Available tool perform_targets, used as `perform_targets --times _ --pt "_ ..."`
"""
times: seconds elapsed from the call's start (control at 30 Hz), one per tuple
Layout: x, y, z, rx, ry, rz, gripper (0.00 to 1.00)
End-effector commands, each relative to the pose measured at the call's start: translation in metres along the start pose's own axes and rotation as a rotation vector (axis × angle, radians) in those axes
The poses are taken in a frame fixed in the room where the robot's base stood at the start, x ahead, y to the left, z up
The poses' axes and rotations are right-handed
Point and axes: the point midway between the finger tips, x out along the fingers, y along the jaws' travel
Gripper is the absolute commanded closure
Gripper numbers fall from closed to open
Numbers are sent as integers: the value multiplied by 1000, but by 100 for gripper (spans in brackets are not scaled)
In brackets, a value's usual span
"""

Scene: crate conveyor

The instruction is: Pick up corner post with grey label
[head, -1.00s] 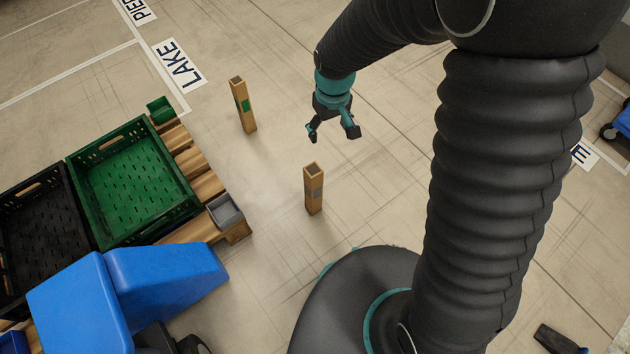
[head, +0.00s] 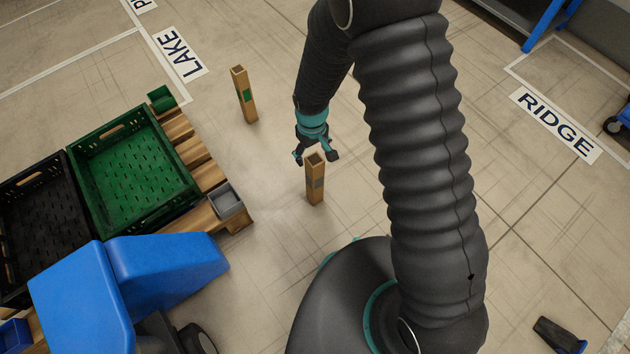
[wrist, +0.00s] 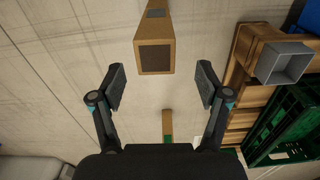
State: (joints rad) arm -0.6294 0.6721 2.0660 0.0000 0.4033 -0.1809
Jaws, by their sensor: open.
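The corner post with the grey label (head: 315,188) stands upright on the floor in the middle of the head view, its open square top facing up. My gripper (head: 316,158) is open and empty, right by the post's top in the head view. In the wrist view my gripper's two fingertips (wrist: 160,87) are spread, and the post's end lies just beyond them, not between the pads.
Another post with a green label (head: 244,95) stands farther back, left of my gripper. A pallet (head: 190,160) with a green crate (head: 175,203), a black crate (head: 66,190) and a small grey bin (head: 226,199) is at left. A blue machine (head: 165,275) is at lower left.

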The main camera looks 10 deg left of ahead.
Motion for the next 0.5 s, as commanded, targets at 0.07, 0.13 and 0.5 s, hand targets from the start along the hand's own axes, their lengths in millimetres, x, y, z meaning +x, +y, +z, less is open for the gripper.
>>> perform_targets --times 0.07,0.13,0.5 --pt "4 0 0 0 -1 0 24" --pt "10 1 2 1 -3 -1 24" --pt "52 5 4 0 -1 0 24"
